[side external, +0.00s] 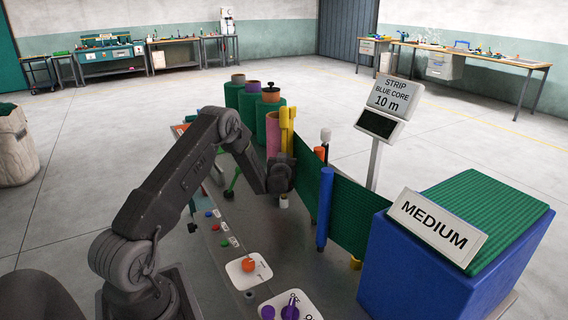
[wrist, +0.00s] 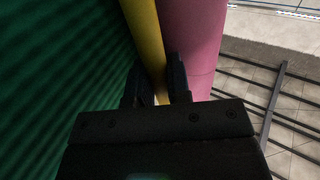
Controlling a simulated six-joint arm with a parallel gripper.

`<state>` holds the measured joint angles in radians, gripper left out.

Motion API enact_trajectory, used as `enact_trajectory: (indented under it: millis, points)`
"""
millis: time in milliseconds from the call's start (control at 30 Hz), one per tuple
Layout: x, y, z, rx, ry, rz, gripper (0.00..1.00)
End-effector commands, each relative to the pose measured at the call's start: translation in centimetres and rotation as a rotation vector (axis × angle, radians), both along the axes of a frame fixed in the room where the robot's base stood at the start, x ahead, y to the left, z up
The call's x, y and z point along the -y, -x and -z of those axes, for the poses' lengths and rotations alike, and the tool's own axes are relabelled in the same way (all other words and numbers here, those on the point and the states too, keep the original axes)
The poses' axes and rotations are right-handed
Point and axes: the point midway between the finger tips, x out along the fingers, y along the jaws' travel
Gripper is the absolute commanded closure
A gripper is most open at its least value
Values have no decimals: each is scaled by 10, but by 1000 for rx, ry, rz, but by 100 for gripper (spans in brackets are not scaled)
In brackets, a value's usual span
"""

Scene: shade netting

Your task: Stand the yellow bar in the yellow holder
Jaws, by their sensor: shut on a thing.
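The yellow bar (side external: 287,128) stands roughly upright at my gripper (side external: 282,168), in front of the pink roll. In the wrist view the bar (wrist: 146,38) runs down between the two fingers of my gripper (wrist: 158,92), which is shut on it. The bar's lower end is hidden by the gripper. A small yellow piece (side external: 355,263) shows low by the foot of the green netting; I cannot tell whether it is the yellow holder.
The pink roll (side external: 273,135) is close beside the bar, also in the wrist view (wrist: 195,35). A blue box (side external: 420,270) stands at right. White plates (side external: 248,268) with knobs lie in front.

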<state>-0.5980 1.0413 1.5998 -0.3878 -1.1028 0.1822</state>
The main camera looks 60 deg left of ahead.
Motion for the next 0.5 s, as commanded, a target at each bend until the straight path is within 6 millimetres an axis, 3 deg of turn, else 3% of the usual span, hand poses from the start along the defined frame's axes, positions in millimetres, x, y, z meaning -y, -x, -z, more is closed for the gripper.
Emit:
enact_trajectory:
  millis: [500]
  points:
    - [0,0,-24,1,-2,0,100]
